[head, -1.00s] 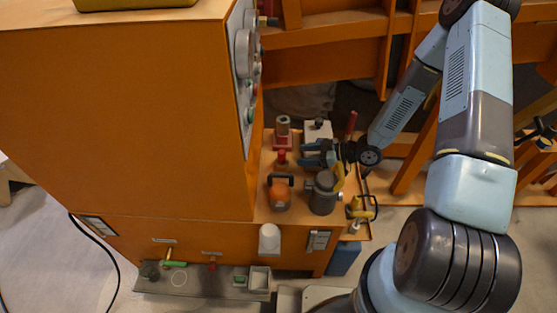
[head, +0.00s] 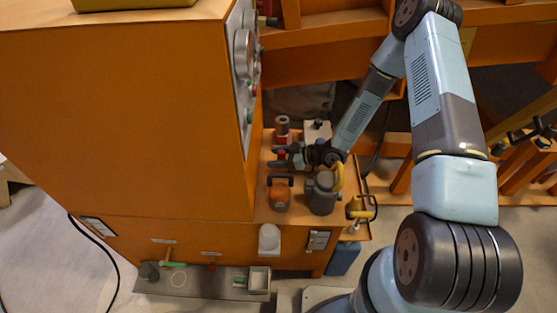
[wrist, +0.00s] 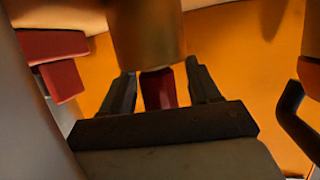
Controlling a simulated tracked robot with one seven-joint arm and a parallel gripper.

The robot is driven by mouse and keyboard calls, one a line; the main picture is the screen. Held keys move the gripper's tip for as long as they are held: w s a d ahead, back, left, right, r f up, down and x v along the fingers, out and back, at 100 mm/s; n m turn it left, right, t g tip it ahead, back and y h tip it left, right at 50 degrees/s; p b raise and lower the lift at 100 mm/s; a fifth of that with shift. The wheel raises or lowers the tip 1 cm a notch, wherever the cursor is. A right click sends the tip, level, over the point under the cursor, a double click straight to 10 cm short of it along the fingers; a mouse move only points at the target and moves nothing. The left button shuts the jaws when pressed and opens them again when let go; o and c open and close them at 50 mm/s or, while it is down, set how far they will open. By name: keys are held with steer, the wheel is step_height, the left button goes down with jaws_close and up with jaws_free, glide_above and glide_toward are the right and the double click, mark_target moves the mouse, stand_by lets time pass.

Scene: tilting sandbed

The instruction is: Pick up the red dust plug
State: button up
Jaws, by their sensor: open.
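A red fitting with a grey-brown cylindrical top (head: 282,138) stands on the orange shelf beside the cabinet in the head view. My gripper (head: 283,157) is beside it, its fingers pointing left and partly covering it. In the wrist view my gripper (wrist: 162,88) is open, with a dark red piece (wrist: 158,89) showing between the fingers and a brown cylinder (wrist: 147,30) just above. I cannot tell whether the fingers touch the red piece, or for sure that it is the dust plug. Another red block (wrist: 55,60) shows at left.
An orange round item with a dark handle (head: 279,192) and a grey canister (head: 322,193) stand close in front of my gripper. A white box (head: 317,130) is behind. The orange cabinet (head: 130,120) walls off the left.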

steer(key=shift+a, duration=0.1)
steer(key=shift+c, duration=0.2)
steer(key=c, duration=1)
steer(key=shift+r, duration=0.1)
